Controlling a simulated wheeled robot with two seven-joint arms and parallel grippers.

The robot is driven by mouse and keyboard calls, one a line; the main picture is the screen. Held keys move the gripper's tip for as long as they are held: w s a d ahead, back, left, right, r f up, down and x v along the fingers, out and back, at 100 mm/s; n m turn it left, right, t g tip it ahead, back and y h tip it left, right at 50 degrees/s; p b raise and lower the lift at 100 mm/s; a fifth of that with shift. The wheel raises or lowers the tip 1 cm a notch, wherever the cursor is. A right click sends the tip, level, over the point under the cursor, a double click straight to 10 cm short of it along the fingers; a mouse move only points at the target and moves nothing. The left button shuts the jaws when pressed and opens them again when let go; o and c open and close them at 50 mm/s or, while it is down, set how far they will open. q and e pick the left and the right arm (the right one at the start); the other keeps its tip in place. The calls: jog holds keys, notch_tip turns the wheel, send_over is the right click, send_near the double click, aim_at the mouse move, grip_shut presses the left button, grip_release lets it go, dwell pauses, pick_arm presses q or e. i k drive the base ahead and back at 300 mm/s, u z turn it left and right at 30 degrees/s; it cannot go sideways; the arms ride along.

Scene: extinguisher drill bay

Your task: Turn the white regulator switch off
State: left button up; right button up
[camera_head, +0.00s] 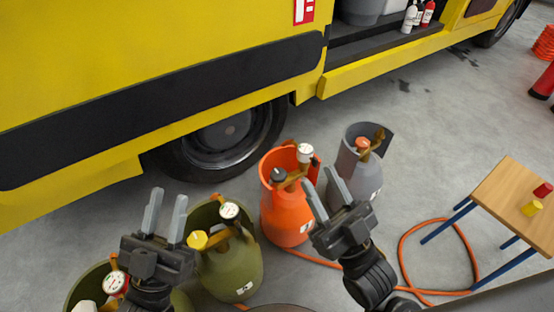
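A white regulator switch (84,306) shows at the bottom left edge, partly cut off, on an olive gas cylinder (75,288) with a red-rimmed gauge (115,283). My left gripper (169,194) is open and empty, up and to the right of that switch, with its fingers pointing up in the picture. Its body and arm cover part of the olive cylinders. My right gripper (318,178) is open, its fingers appearing between the orange and grey cylinders. I see nothing between them, and cannot tell whether they touch either cylinder.
Another olive cylinder (232,272) has a yellow switch (197,240). An orange cylinder (288,222) has a dark switch (278,174); a grey cylinder (368,180) has an orange switch (362,143). A hose (401,250) lies near a wooden table (505,200). A yellow truck (130,60) stands behind.

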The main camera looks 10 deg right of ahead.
aim_at(314, 161)
jog(key=u, duration=0.3)
jog(key=k, duration=0.85)
jog(key=z, duration=1.9)
